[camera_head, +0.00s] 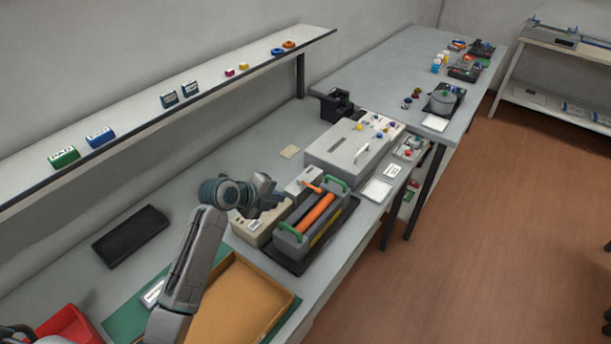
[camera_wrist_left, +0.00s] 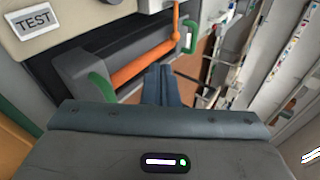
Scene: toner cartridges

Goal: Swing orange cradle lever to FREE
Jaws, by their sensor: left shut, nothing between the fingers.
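The cradle (camera_head: 292,240) is a dark grey frame on the bench. It holds an orange roller (camera_head: 318,212) between two green handles (camera_head: 288,229). The orange lever (camera_head: 311,187) is at the cradle's far end; in the left wrist view the lever (camera_wrist_left: 176,24) stands as a thin upright bar by the far green handle (camera_wrist_left: 191,37). I cannot read a FREE mark. My left gripper (camera_head: 270,194) is above the cradle's left side, its fingers shut and empty. In the left wrist view the fingers (camera_wrist_left: 161,80) are beside the roller (camera_wrist_left: 145,62), apart from the lever. My right gripper is not in view.
A beige unit with a TEST label (camera_wrist_left: 34,21) stands left of the cradle. A large light grey box (camera_head: 345,150) is behind it. A cardboard-coloured tray (camera_head: 285,304) lies in front, and a black pad (camera_head: 131,236) lies to the left. A long shelf (camera_head: 200,92) runs above the bench.

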